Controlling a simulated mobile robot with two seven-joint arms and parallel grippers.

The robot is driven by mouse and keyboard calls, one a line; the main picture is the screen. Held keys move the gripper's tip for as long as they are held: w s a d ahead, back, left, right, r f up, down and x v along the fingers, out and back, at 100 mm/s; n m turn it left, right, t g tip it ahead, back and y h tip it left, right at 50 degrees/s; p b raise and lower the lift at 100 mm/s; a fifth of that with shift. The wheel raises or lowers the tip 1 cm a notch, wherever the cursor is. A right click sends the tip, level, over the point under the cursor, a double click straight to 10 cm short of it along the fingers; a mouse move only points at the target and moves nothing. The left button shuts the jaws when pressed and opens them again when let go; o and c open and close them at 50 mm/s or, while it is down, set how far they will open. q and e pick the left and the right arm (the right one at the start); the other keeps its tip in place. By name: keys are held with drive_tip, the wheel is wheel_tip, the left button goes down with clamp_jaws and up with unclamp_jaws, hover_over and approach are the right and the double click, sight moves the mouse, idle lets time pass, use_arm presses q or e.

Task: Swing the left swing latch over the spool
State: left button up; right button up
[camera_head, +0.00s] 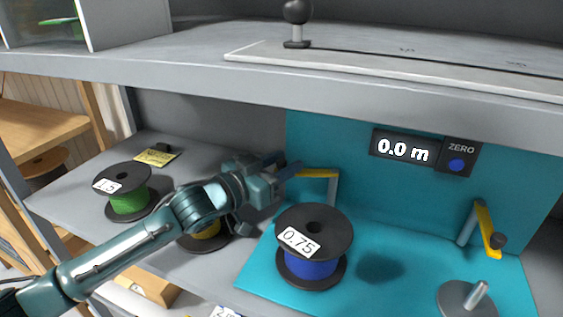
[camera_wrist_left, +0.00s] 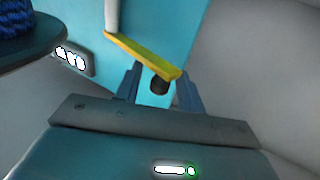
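My right gripper is not in view.
A second yellow latch (camera_head: 487,230) stands at the right, by a grey disc with a peg (camera_head: 468,298). A readout (camera_head: 405,148) shows 0.0 m. A green spool (camera_head: 128,195) and a partly hidden yellow spool (camera_head: 208,232) sit left. A shelf (camera_head: 200,72) overhangs.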

use_arm(q)
drive_tip(key=shift+c, duration=0.3)
clamp_jaws()
idle(0.3)
